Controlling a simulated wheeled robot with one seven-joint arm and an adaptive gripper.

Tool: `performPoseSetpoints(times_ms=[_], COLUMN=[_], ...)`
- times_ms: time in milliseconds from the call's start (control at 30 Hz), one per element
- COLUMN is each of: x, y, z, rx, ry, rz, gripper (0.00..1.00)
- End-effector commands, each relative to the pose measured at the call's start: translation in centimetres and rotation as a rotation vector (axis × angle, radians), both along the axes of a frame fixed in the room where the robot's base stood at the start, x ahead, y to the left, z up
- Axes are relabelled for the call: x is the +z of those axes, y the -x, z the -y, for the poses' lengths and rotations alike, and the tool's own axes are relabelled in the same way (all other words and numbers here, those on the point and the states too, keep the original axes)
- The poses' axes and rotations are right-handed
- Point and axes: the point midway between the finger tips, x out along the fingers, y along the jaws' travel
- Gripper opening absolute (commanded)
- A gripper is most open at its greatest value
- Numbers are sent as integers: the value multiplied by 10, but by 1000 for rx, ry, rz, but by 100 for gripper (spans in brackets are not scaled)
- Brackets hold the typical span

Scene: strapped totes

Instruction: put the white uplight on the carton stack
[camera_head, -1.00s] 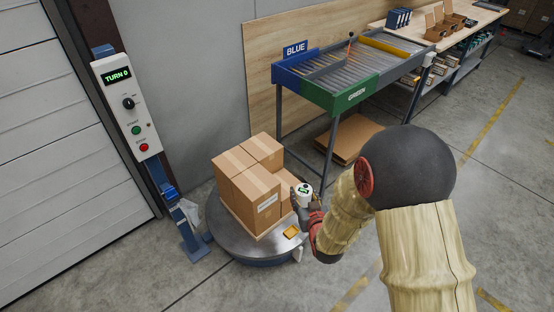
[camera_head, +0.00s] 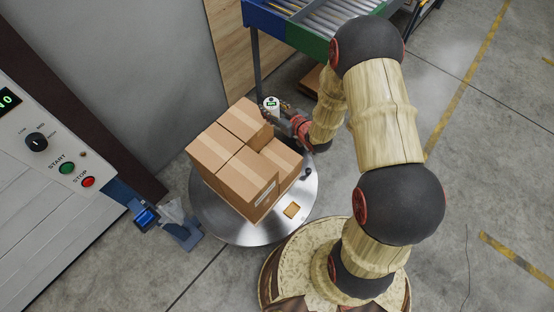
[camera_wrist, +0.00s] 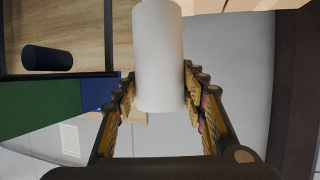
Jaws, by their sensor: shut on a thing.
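The white uplight (camera_wrist: 158,60) is a white cylinder between my fingers in the wrist view. In the head view its top (camera_head: 271,103) shows a dark and green face. My gripper (camera_head: 283,112) is shut on it, beside the far right of the carton stack (camera_head: 226,150). In the wrist view, my gripper (camera_wrist: 160,95) has a finger on each side of the cylinder. The stack is brown taped cartons on a round metal turntable (camera_head: 226,222). The cartons on its right side sit lower than the others. I cannot tell the uplight's exact height above the stack.
A control box (camera_head: 45,140) with start and stop buttons stands at left. A blue and green roller rack (camera_head: 300,28) stands behind. Floor at the right (camera_head: 490,170) is clear.

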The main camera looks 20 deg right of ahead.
Motion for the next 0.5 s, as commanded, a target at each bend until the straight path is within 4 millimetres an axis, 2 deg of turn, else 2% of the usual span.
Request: performPoseSetpoints(times_ms=[33,300,500], x=[-20,-101,-144], y=[-2,9,27], z=[3,7,9], rx=[35,258,379], ry=[0,-8,-19], rz=[-1,-9,-16], gripper=[0,0,0])
